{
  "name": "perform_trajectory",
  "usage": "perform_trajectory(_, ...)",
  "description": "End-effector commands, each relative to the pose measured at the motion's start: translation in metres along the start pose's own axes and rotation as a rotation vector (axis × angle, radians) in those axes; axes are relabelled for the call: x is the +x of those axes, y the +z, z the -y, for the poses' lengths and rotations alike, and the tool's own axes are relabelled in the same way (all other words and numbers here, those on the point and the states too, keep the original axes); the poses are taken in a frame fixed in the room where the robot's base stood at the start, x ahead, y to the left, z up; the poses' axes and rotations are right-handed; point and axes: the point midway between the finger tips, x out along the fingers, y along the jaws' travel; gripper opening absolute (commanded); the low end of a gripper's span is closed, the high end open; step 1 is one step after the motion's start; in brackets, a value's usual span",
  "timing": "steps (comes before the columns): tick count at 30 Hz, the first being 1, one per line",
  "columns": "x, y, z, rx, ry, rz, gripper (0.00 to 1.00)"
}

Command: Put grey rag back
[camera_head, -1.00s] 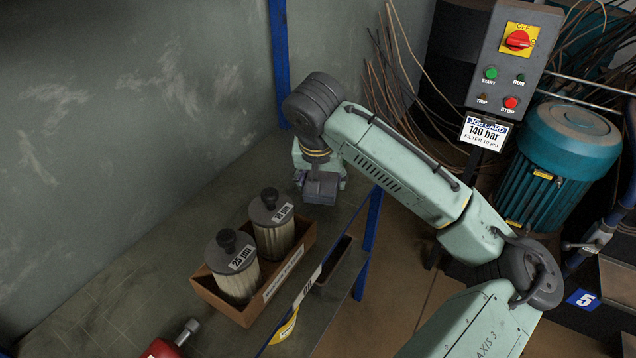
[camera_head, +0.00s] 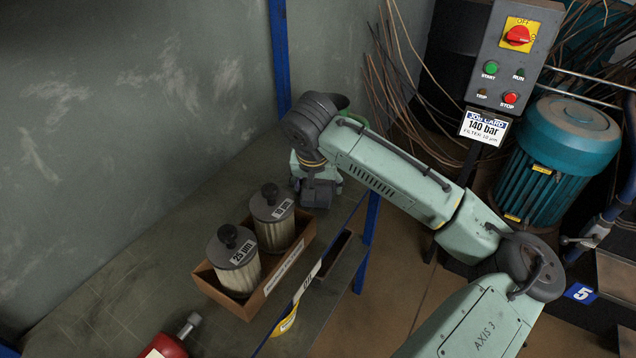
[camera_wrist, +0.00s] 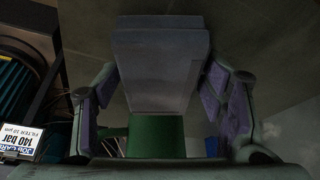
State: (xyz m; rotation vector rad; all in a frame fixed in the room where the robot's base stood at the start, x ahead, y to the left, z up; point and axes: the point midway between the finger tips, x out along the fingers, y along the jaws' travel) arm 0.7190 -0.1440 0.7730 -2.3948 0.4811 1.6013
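My gripper (camera_wrist: 160,100) shows in the wrist view as two purple-padded fingers standing wide apart. A smooth grey block-like shape (camera_wrist: 160,65) fills the space between them, with a green part (camera_wrist: 165,135) below it. I cannot tell whether the grey shape is the grey rag, another object or part of my gripper, nor whether the pads press on it. In the head view, my gripper end (camera_head: 318,190) is at the bench's far right corner, behind the filter box; its fingers cannot be made out. I cannot identify a grey rag in the head view.
A brown box (camera_head: 215,287) with two filters (camera_head: 238,275) (camera_head: 282,238) stands close in front of my gripper. A red object (camera_head: 165,347) is at the bottom left. A blue post (camera_head: 278,60) rises behind. A control box (camera_head: 512,60) and teal motor (camera_head: 560,150) stand right. Bench left is clear.

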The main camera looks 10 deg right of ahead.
Motion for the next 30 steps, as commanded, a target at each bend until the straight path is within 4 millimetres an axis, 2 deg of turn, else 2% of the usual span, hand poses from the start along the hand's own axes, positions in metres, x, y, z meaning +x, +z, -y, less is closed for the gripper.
perform_trajectory(5, 0.0, 0.0, 0.0, 0.0, 0.0, 0.0, 0.78)
perform_trajectory(17, -0.006, -0.002, 0.0, 0.0, 0.001, -0.002, 0.78)
perform_trajectory(20, -0.02, -0.002, 0.001, -0.001, -0.002, -0.002, 0.78)
perform_trajectory(30, -0.092, -0.002, 0.001, -0.002, -0.001, -0.004, 0.78)
